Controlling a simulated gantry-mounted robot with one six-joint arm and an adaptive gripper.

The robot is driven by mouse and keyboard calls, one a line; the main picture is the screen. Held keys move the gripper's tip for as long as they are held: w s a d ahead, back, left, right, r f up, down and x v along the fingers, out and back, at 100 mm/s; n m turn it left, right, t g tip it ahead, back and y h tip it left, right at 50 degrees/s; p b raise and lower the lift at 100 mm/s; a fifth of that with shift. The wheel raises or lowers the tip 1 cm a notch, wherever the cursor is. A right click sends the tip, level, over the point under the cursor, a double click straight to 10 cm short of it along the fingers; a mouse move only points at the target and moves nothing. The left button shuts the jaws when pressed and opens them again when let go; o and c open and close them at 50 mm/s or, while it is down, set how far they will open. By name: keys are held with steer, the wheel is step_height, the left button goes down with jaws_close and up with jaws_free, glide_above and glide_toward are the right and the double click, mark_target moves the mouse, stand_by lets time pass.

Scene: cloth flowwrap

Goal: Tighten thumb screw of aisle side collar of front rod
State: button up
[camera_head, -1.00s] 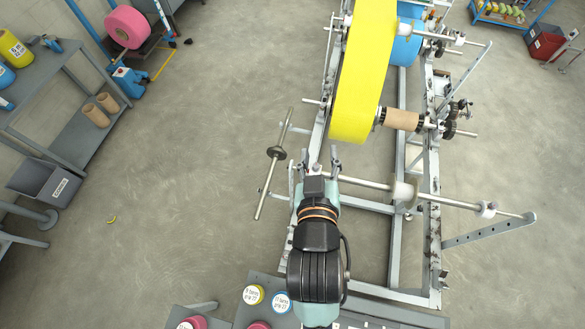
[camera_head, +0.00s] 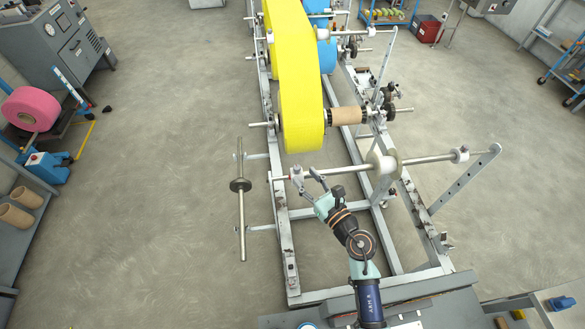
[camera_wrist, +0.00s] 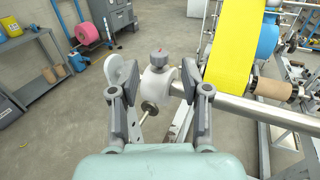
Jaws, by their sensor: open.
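The front rod (camera_head: 335,169) crosses the near end of the frame. A white collar (camera_head: 297,174) sits near its left end, and another white collar (camera_head: 460,155) near its right end. In the wrist view the left collar (camera_wrist: 158,82) carries a dark thumb screw (camera_wrist: 158,58) with a reddish mark on top, standing upright. My gripper (camera_head: 308,178) is open at this left collar. In the wrist view my gripper (camera_wrist: 158,92) has one finger either side of the collar, apart from the screw. The screw's thread is hidden.
A large yellow roll (camera_head: 298,110) hangs just behind the rod. A white hub (camera_head: 382,165) sits mid-rod. A loose-looking bar with a dark disc (camera_head: 240,185) stands out left of the frame. Open floor (camera_head: 150,200) lies further left.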

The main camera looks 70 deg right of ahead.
mark_target(299, 170)
steer(key=x, duration=0.5)
steer(key=shift+w, duration=0.1)
steer(key=shift+r, duration=0.1)
jaws_close()
